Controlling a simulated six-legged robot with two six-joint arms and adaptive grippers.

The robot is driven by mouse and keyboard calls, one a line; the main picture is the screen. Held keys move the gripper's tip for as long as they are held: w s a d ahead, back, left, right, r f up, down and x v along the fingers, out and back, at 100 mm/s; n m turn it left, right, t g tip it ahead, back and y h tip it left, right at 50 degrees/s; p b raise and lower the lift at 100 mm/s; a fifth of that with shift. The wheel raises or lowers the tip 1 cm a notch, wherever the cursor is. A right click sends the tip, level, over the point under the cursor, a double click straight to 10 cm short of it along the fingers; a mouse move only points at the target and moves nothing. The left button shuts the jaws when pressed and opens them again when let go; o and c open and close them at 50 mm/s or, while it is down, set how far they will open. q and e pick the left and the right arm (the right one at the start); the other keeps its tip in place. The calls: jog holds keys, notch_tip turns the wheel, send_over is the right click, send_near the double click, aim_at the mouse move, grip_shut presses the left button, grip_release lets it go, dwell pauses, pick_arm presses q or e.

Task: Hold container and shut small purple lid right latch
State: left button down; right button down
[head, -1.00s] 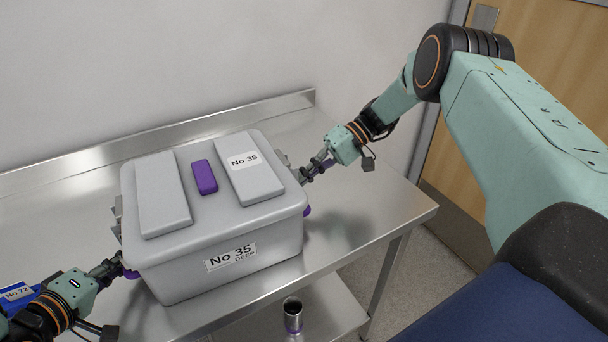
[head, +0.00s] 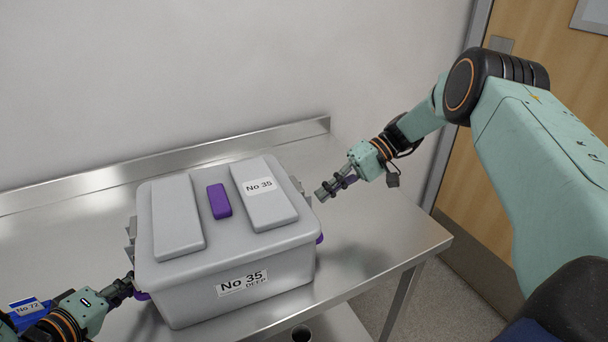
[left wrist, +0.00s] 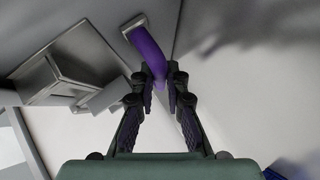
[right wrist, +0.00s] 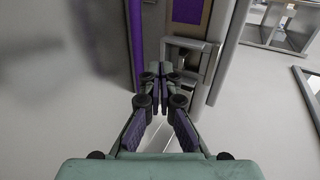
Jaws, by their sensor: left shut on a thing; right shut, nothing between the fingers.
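The grey container (head: 190,300), labelled No 35 DEEP, stands on the steel table with its grey lid on. The small purple piece (head: 219,200) lies on the lid between two raised grey panels. My left gripper (head: 131,282) is shut on a purple side handle (left wrist: 147,46) at the container's left. My right gripper (head: 321,194) is shut and empty, a little apart from the container's right side. The grey right latch (head: 296,184) shows partly at that side. In the right wrist view, a grey latch part (right wrist: 190,62) is behind the fingertips; whether it is shut I cannot tell.
A blue box (head: 30,310) labelled No 72 is at the lower left, partly behind my left arm. The steel table (head: 375,235) is clear right of the container. A wall stands behind, a wooden door (head: 540,80) at right.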

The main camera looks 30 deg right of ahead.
jog(key=v, duration=0.9)
jog(key=shift+d, duration=0.2)
pick_arm(q)
jog(key=c, duration=1.3)
grip_release()
pick_arm(e)
jog(key=shift+r, duration=0.1)
pick_arm(q)
jog(key=shift+o, duration=0.4)
jog(key=o, duration=0.5)
jog(key=shift+a, duration=0.1)
jog(key=shift+w+a+p, duration=0.2)
jog(key=shift+a+p, duration=0.65)
jog(key=shift+a, duration=2.6)
pick_arm(e)
jog(key=shift+r, duration=0.9)
